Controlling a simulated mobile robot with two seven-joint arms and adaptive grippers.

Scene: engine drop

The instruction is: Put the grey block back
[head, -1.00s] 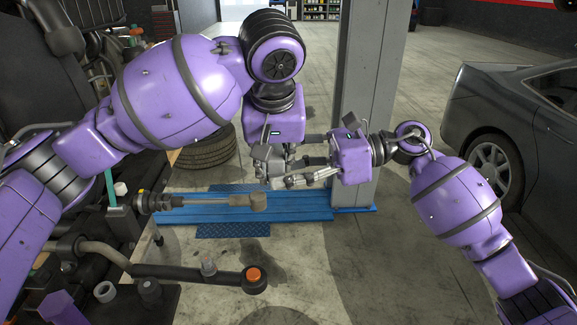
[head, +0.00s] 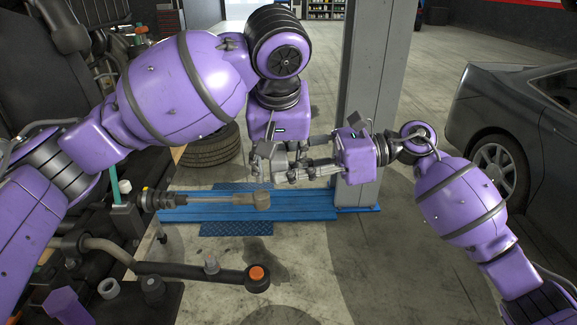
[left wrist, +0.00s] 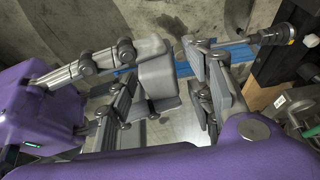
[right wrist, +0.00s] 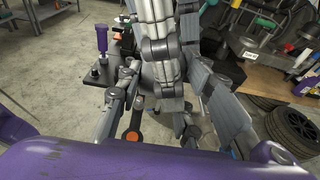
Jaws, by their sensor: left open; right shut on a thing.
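The grey block (left wrist: 156,76) shows best in the left wrist view, a pale piece with rounded edges. My right gripper (head: 297,172) reaches in from the right in the head view and is shut on the block, holding it in the air. My left gripper (head: 274,163) points down at the same spot. Its fingers are open, one to each side of the block in the left wrist view, with a gap on the right side. In the head view the fingers of both grippers hide most of the block. In the right wrist view it is hard to tell from the fingers.
A rod with a blunt end (head: 262,199) and a black arm with an orange cap (head: 257,273) stick out from the left, below the grippers. Small parts (head: 152,288) stand on a dark surface at lower left. A grey post (head: 372,90) rises behind; a car (head: 520,130) stands right.

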